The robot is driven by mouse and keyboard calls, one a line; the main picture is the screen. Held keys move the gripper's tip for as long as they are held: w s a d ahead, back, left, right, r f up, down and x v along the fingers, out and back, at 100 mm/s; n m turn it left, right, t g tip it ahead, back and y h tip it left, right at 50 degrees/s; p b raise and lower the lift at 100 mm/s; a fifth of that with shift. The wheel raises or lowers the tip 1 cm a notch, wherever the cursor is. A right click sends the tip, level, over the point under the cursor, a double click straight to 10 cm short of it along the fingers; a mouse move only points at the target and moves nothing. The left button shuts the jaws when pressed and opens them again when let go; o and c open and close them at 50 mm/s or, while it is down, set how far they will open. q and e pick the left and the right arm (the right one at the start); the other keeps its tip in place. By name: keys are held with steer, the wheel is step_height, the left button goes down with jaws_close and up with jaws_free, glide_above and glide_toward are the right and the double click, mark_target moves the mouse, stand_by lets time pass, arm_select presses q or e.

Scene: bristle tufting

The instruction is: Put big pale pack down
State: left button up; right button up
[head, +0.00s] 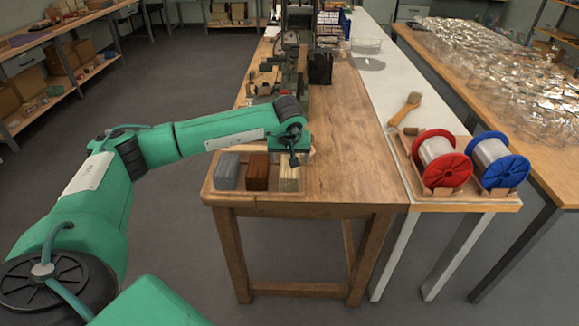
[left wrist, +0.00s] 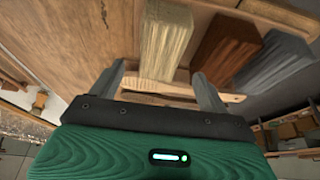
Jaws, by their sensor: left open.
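The big pale pack (head: 288,179) is a straw-coloured block at the right end of a shallow tray (head: 262,196) on the near end of the wooden bench. My left gripper (head: 294,160) is just above it, pointing down. In the left wrist view the pale pack (left wrist: 167,38) lies beyond and between the two fingertips (left wrist: 158,72). The fingers are apart, with nothing visibly held between them. A red-brown pack (head: 257,173) and a grey pack (head: 228,172) stand to its left in the tray. My right gripper is not in view.
Dark machinery (head: 297,50) stands farther back on the bench (head: 345,130). To the right, a white table (head: 375,85) carries a red-flanged spool (head: 440,160), a blue-flanged spool (head: 497,160) and a brush (head: 407,108). The bench's right half is clear.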

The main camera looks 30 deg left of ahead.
arm_select(q)
steer(key=shift+v, duration=1.45)
steer(key=d+f+n+t+h, duration=0.3)
steer(key=d+f+n+h, duration=0.5)
steer(key=d+n, duration=0.45)
steer(key=d+f+n+t+h, duration=0.2)
steer(key=d+f+n+h, duration=0.5)
steer(key=d+f+n, duration=0.5)
steer(key=s+a+f+n+t+y, duration=0.1)
steer(key=s+a+f+n+y, duration=0.25)
steer(key=f+n, duration=0.5)
steer(key=s+a+f+n+y, duration=0.2)
steer(key=s+f+n+y, duration=0.25)
steer(key=f+n, duration=0.35)
steer(key=s+a+f+n+t+y, duration=0.1)
steer(key=s+a+f+n+y, duration=0.15)
steer(key=s+f+n, duration=0.55)
steer(key=s+f+n+g+y, duration=0.1)
steer(key=s+f+n+g, duration=0.3)
steer(key=s, duration=1)
steer(key=s+f+n+g+y, duration=0.1)
steer(key=s+f+n+g, duration=0.4)
steer(key=s+f+n, duration=0.5)
steer(key=s+f, duration=0.2)
steer(key=s, duration=0.3)
steer(key=shift+n, duration=0.3)
steer(key=shift+w+f, duration=0.1)
